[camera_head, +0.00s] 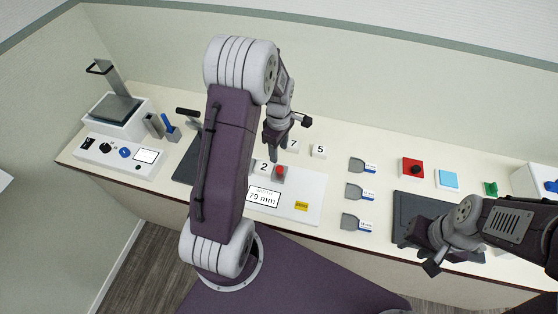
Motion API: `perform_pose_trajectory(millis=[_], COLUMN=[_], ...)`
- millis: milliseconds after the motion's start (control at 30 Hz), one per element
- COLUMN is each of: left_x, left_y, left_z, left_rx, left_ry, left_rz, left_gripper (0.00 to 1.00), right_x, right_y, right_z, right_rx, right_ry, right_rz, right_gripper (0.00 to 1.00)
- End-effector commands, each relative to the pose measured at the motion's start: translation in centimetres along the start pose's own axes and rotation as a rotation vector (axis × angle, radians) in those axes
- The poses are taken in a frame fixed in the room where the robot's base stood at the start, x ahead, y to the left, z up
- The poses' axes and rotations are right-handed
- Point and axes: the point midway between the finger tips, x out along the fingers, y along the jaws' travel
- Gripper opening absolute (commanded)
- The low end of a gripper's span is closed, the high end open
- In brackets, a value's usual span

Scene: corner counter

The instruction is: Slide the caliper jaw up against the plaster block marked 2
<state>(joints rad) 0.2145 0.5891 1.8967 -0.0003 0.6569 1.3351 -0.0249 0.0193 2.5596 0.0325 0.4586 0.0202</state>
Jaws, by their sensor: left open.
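The caliper is a white board (312,209) on the counter, with a display reading 79 mm and a yellow label. A grey jaw with a red top (280,170) stands at its back edge. The white plaster block marked 2 (262,168) is just left of the jaw; I cannot tell whether they touch. My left gripper (272,154) points down, open, right above the block and jaw; its arm hides the caliper's left part. My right gripper (414,234) is over a dark mat at the right, far from the caliper; its finger opening is unclear.
Blocks marked 7 (293,146) and 5 (319,151) stand behind the caliper. Several grey scraper-like tools lie to its right, then a red button box (413,168) and a blue square (447,179).

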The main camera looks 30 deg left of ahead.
Motion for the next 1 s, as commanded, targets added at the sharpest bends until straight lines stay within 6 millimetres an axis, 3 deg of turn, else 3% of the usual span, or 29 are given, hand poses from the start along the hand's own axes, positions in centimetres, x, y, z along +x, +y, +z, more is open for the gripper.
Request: perform_pose_trajectory(millis=[133, 500, 833, 867, 1000], left_x=[1.4, 8.2, 9.2, 9.2, 9.2], left_y=[-0.1, -0.1, 0.0, 0.0, 0.0], left_z=[0.1, 0.1, 0.1, 0.1, 0.1], left_rx=[0.003, 0.004, 0.004, 0.004, 0.005], left_ry=[-0.001, -0.001, 0.0, 0.0, 0.0], left_rz=[-0.005, -0.002, 0.001, 0.001, 0.001], left_gripper=[0.48, 0.48, 0.48, 0.45, 0.06], right_x=[-0.2, -1.7, -1.8, -1.8, -1.8], right_y=[0.0, 0.0, 0.0, 0.0, 0.0], right_z=[0.0, -0.2, -0.2, -0.2, -0.2], right_rx=[0.0, 0.0, 0.0, 0.0, 0.0], right_ry=[0.0, 0.0, 0.0, 0.0, 0.0], right_rz=[0.0, 0.0, 0.0, 0.0, 0.0], right_gripper=[0.36, 0.36, 0.36, 0.36, 0.36])
